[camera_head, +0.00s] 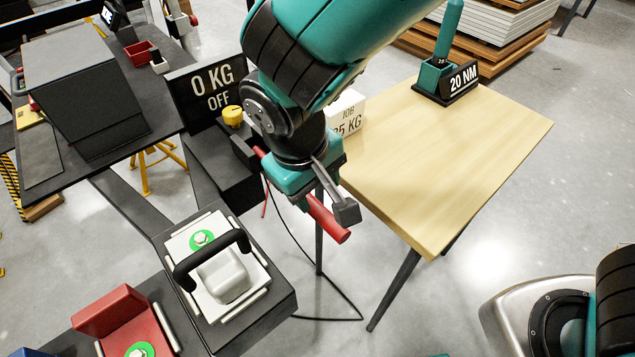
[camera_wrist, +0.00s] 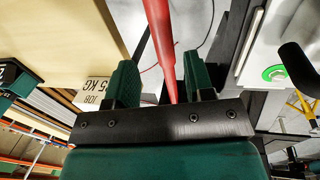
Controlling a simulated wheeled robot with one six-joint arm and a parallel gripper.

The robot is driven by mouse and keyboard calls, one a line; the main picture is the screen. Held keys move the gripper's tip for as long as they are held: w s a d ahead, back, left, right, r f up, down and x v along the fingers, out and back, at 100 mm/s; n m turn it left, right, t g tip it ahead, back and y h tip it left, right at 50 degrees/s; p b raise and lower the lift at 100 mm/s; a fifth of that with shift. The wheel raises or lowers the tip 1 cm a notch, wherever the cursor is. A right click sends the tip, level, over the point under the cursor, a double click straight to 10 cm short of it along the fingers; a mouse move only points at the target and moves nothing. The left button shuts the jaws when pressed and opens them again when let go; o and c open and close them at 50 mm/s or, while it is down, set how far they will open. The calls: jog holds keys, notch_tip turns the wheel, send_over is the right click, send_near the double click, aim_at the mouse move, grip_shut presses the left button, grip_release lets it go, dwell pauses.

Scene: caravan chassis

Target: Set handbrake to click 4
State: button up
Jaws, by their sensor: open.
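The red handbrake lever (camera_head: 328,219) slants out from beside a dark housing in the head view, its thick end low and to the right. My gripper (camera_head: 335,190) is over the lever, with a grey finger visible beside it. In the wrist view the red lever (camera_wrist: 162,38) runs between the two green-padded fingers of my gripper (camera_wrist: 160,78). The fingers are open, with a gap showing at least on the left of the lever. A black display (camera_head: 212,88) reads "0 KG OFF". No click marks are visible, so the lever's click cannot be read.
A wooden table (camera_head: 450,150) stands to the right with a white "JOB" box (camera_head: 347,115) and a "20 NM" stand (camera_head: 462,80). A yellow knob (camera_head: 233,115) and a white block with a black handle (camera_head: 222,275) are left of my gripper. A cable hangs to the floor.

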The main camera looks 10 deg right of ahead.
aim_at(321, 212)
jog(key=f, duration=0.2)
jog(key=d+f, duration=0.1)
jog(key=f, duration=0.4)
jog(key=shift+w+d+f, duration=0.15)
jog(key=shift+w+f, duration=0.2)
jog(key=shift+w, duration=0.05)
grip_shut()
